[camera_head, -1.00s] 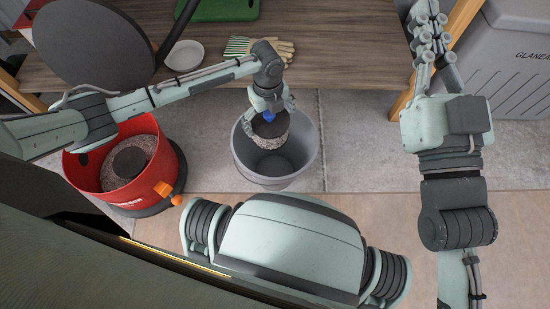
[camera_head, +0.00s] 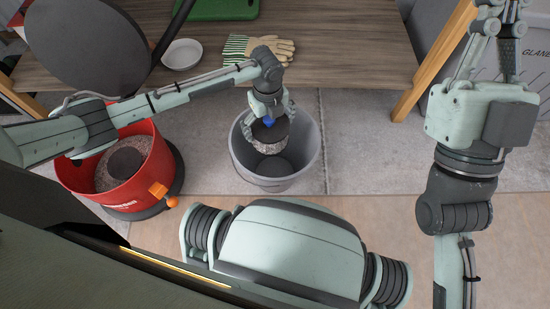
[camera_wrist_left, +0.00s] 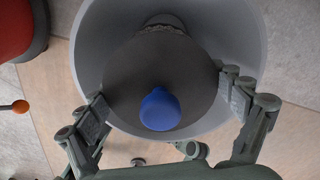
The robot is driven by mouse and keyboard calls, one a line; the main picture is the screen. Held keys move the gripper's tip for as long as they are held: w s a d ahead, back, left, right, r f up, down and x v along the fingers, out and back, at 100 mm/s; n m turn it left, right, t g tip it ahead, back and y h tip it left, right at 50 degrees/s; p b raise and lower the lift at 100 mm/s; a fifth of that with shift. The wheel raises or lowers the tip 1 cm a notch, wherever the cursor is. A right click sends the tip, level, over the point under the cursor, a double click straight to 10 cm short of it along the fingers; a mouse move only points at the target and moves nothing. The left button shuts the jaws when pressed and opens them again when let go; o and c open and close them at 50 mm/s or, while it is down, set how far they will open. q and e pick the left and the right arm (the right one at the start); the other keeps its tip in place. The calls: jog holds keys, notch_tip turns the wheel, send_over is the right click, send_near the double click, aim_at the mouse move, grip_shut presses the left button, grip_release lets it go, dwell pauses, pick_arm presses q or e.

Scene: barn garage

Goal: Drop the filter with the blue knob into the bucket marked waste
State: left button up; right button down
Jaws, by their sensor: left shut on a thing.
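My left gripper (camera_head: 270,112) is shut on the filter (camera_head: 267,146), a round piece with a dark top, a pale speckled side and a blue knob (camera_head: 270,122). The filter hangs over the mouth of the grey bucket (camera_head: 309,150), apart from the bucket's floor. In the left wrist view, the fingers grip the filter's dark disc (camera_wrist_left: 195,85) on two sides, with the blue knob (camera_wrist_left: 160,110) between them and the bucket wall (camera_wrist_left: 245,45) around it. No waste marking shows on the bucket. My right gripper (camera_head: 500,35) is raised at the right, partly cut off by the top edge.
A red round tub (camera_head: 158,160) with speckled material inside stands left of the bucket. A wooden bench (camera_head: 340,50) behind holds gloves (camera_head: 257,45), a white dish (camera_head: 183,54) and a green item (camera_head: 222,8). A grey bin (camera_head: 530,75) stands at the right.

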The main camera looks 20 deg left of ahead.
pick_arm(q)
jog(key=o, duration=0.9)
notch_tip(320, 180, up, 12)
jog(key=shift+r, duration=0.1)
